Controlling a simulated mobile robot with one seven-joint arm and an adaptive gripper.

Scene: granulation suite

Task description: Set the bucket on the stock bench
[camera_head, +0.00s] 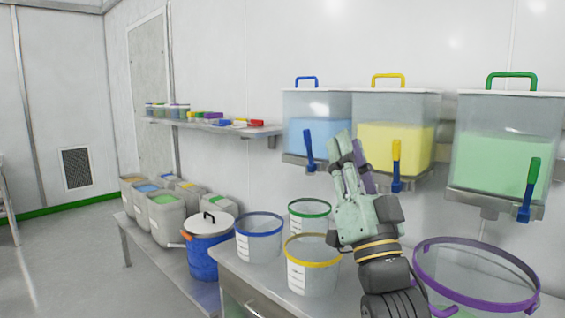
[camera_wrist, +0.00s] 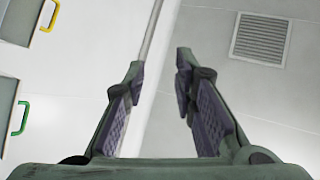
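Several clear buckets stand on a steel bench (camera_head: 268,292): a blue-rimmed bucket (camera_head: 258,240), a green-rimmed bucket (camera_head: 310,215), a yellow-rimmed bucket (camera_head: 312,272) and a large purple-rimmed bucket (camera_head: 470,275) at the near right, cut by the picture's edge. Which bucket or bench is meant, I cannot tell. My gripper (camera_head: 350,152) is raised above the bench, between the yellow-rimmed and purple-rimmed buckets, pointing up toward the wall hoppers. In the wrist view, my gripper (camera_wrist: 157,72) has its fingers apart with nothing between them.
Hoppers with blue (camera_head: 317,125), yellow (camera_head: 393,135) and green (camera_head: 505,150) contents hang on the wall, with levers jutting out. A lower bench (camera_head: 165,262) holds grey canisters (camera_head: 165,215) and a blue lidded drum (camera_head: 207,255). A wall shelf (camera_head: 215,128) holds small items.

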